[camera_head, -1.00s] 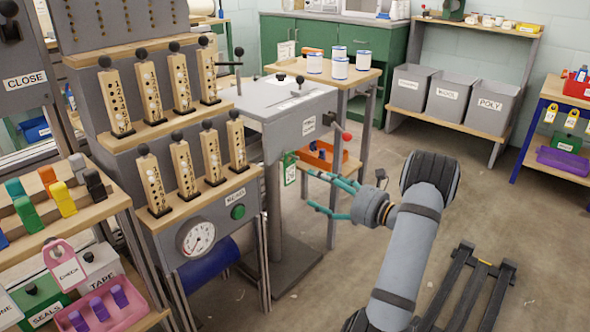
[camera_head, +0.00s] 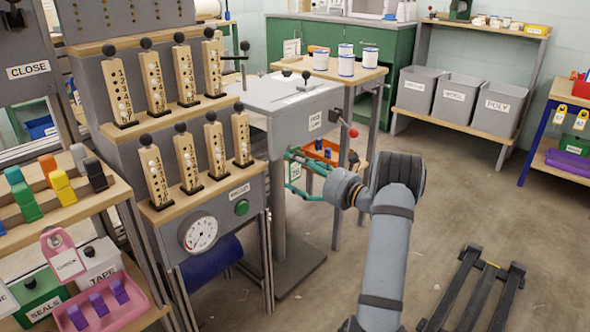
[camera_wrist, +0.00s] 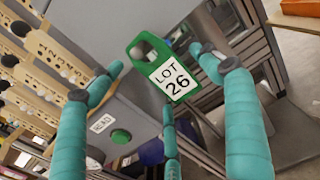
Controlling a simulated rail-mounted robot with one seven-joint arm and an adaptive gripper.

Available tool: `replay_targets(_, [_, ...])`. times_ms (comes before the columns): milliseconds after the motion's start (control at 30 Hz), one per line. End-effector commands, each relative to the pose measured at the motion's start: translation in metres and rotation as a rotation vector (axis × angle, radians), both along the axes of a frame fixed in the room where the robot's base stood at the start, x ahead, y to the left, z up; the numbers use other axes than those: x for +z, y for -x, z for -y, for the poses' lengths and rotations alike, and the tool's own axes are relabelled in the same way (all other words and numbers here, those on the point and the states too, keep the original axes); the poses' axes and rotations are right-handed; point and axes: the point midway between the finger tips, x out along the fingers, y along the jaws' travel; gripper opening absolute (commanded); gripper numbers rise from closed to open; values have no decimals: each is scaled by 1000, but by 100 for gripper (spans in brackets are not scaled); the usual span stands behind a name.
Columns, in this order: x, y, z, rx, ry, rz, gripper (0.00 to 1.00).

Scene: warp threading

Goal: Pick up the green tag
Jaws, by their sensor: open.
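The green tag (camera_wrist: 178,84) has a hole at its upper end and a white label reading "LOT 26". It hangs by the grey machine on a post. In the head view the tag (camera_head: 295,171) shows at the machine's near lower edge, partly behind my fingers. My gripper (camera_wrist: 155,58) has teal fingers and is open. In the wrist view its fingers spread left, right and below the tag, with visible gaps to it. In the head view my gripper (camera_head: 300,172) is right at the tag, its fingers above and below it. I cannot tell whether any finger touches it.
The grey machine (camera_head: 285,105) has a red-knobbed lever (camera_head: 352,132) close above my wrist. An orange bin (camera_head: 318,150) is behind my fingers. The threading rack with its gauge (camera_head: 200,234) stands to the left. Open floor (camera_head: 420,260) lies to the right.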

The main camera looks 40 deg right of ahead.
Motion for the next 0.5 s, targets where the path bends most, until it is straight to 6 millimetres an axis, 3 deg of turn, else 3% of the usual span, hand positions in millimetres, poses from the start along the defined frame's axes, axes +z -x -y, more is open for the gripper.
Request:
replay_targets(133, [0, 0, 0, 0, 0, 0, 77])
replay_targets(500, [0, 1, 0, 0, 0, 0, 55])
